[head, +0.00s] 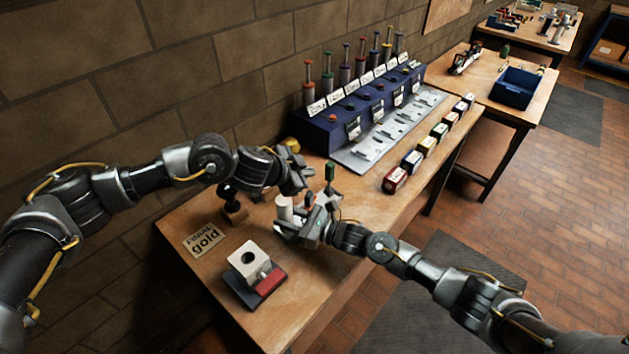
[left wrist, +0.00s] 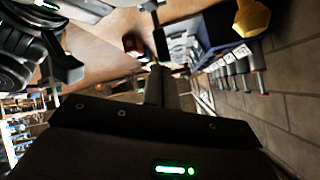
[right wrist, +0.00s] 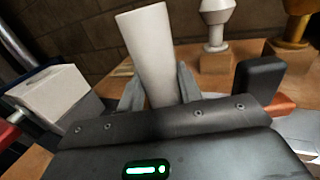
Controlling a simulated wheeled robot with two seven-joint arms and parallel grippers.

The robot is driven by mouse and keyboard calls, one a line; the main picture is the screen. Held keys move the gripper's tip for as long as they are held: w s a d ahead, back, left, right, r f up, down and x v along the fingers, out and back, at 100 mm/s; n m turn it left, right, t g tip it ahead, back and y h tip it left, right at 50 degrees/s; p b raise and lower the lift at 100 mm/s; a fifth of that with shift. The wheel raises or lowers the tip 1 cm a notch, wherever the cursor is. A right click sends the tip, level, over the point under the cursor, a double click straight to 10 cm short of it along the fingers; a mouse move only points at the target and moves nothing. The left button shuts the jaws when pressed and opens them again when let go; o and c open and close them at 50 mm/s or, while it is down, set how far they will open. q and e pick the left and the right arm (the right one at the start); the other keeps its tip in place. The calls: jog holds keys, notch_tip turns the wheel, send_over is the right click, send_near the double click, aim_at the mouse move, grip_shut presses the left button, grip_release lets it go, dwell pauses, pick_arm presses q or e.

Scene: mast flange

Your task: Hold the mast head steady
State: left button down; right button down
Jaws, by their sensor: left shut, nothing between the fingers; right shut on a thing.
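My right gripper (head: 290,226) is shut on a white cylinder (head: 284,207). In the right wrist view the cylinder (right wrist: 150,45) rises between the two fingers (right wrist: 160,88), slightly tilted in the picture; its lower end is hidden by the gripper. I cannot tell whether this cylinder is the mast head. My left gripper (head: 302,184) is shut and empty, above and behind the right one. Its closed fingers (left wrist: 160,85) show in the left wrist view.
A white block with a round hole (head: 246,256) sits on a dark base with a red part, front left. A dark knobbed piece (head: 231,202) and a "gold" sign (head: 206,240) are behind it. A blue rack (head: 350,118) and several small boxes (head: 412,160) stand further right.

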aim_at(327, 175)
pick_arm(q)
jog(key=a+m, duration=0.1)
jog(key=m, duration=0.9)
jog(key=s+m+h, duration=0.1)
jog(key=m, duration=0.9)
jog(key=a+m, duration=0.1)
jog(key=m, duration=0.9)
jog(key=shift+s+a+f+t, duration=0.3)
jog(key=shift+s+a, duration=0.05)
jog(key=x, duration=1)
jog(key=shift+d, duration=0.1)
jog(key=shift+r, duration=0.1)
